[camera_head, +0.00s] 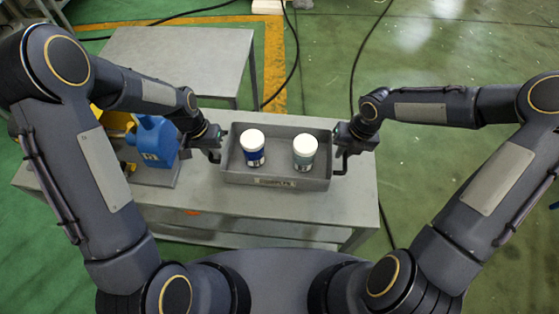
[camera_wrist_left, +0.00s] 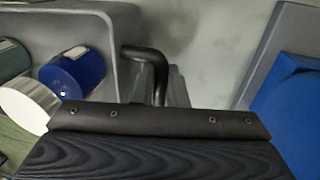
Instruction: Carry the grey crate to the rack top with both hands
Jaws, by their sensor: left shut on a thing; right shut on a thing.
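The grey crate (camera_head: 236,176) is in the middle of the head view, over the front grey table. I cannot tell whether it rests on the tabletop or hangs just above it. It looks level. Two white-lidded jars stand in it, a dark blue one (camera_head: 254,157) and a grey-green one (camera_head: 304,156). My left gripper (camera_head: 214,148) is shut on the crate's left handle. That black handle (camera_wrist_left: 157,66) also shows in the left wrist view, beside the crate wall (camera_wrist_left: 112,30). My right gripper (camera_head: 342,150) is shut on the handle at the right end.
A blue device (camera_head: 154,142) on a grey base stands left of the crate, close to my left gripper, with something yellow behind it. The front table (camera_head: 210,206) has a lower shelf. A second grey table (camera_head: 180,58) stands behind, its top bare. Cables lie on the green floor.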

